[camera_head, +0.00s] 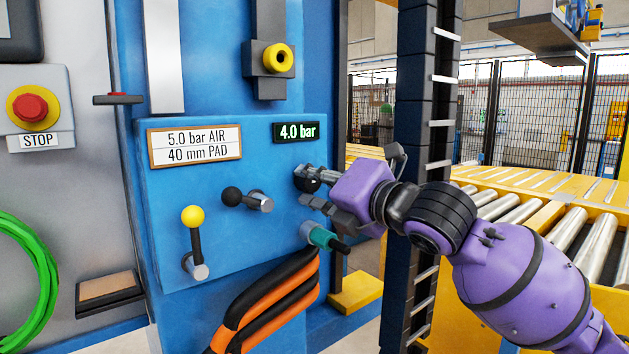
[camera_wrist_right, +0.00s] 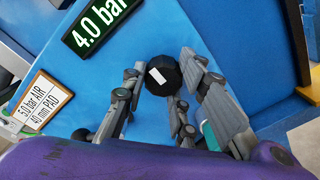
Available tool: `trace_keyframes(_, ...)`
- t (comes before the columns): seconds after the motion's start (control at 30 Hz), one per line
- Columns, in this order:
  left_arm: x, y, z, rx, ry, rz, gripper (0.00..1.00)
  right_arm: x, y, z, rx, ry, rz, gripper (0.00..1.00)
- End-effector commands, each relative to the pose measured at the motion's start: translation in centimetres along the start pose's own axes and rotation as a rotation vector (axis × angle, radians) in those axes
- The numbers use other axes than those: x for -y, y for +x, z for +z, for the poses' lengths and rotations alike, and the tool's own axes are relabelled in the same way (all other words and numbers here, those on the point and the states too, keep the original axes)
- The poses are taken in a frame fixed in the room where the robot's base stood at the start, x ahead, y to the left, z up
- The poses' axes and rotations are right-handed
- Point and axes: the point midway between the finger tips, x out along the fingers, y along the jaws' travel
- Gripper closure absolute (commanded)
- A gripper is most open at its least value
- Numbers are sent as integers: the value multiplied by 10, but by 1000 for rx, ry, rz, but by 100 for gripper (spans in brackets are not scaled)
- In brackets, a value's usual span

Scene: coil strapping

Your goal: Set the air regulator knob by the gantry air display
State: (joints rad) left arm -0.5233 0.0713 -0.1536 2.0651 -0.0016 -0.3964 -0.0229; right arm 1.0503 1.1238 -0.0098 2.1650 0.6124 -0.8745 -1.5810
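The air regulator knob (camera_wrist_right: 162,75) is black with a white mark on its face, on the blue gantry panel (camera_head: 170,265). A card (camera_head: 194,146) left of the display reads 5.0 bar AIR, 40 mm PAD. My right gripper (camera_head: 311,187) is at the knob, with one finger on each side. In the right wrist view narrow gaps seem to show between fingers and knob, so it looks open. My left gripper is not in view.
Left of the knob are a black-ball lever (camera_head: 245,198) and a yellow-ball lever (camera_head: 194,228). A teal fitting (camera_head: 322,238) and orange-black hoses (camera_head: 262,305) sit just below my right gripper. A red stop button (camera_head: 31,107) is far left; a roller conveyor (camera_head: 568,228) is right.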

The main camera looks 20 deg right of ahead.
Motion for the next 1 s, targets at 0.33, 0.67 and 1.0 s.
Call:
trace_keyframes(0.33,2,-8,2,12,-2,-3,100,-8,-2,5,6,45,13,99)
trace_keyframes(0.67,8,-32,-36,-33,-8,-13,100,-14,-3,11,7,264,21,99)
trace_keyframes(1.0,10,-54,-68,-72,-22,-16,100,-15,-3,15,9,524,27,99)
